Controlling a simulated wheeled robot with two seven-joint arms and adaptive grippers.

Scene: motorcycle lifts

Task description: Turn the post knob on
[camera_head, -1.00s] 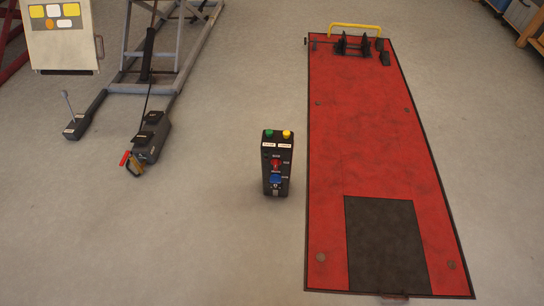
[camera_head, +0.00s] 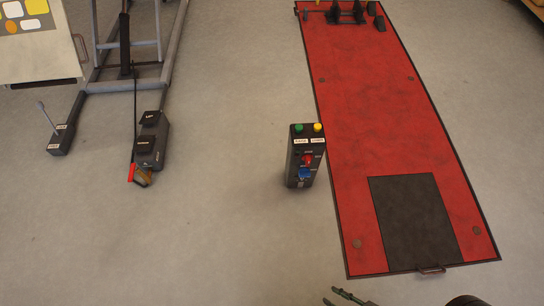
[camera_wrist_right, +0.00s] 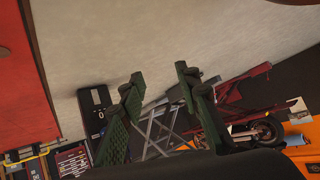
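The control post (camera_head: 304,158) is a dark upright box on the floor, left of the red lift platform. Its top has a green button (camera_head: 299,128) and a yellow button (camera_head: 318,127). Its front carries a red knob (camera_head: 307,159) and a blue knob (camera_head: 305,174). My right gripper (camera_head: 343,297) just enters the head view at the bottom edge, well apart from the post. In the right wrist view its two green fingers (camera_wrist_right: 161,78) are spread and empty. A dark box (camera_wrist_right: 95,110) beyond the left finger may be the post. My left gripper is out of view.
The red lift platform (camera_head: 375,130) lies flat to the right of the post. A grey lift frame (camera_head: 125,85) with a black pedal unit (camera_head: 151,142) stands at the left, near a white cabinet (camera_head: 42,55). Bare floor surrounds the post's front and left.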

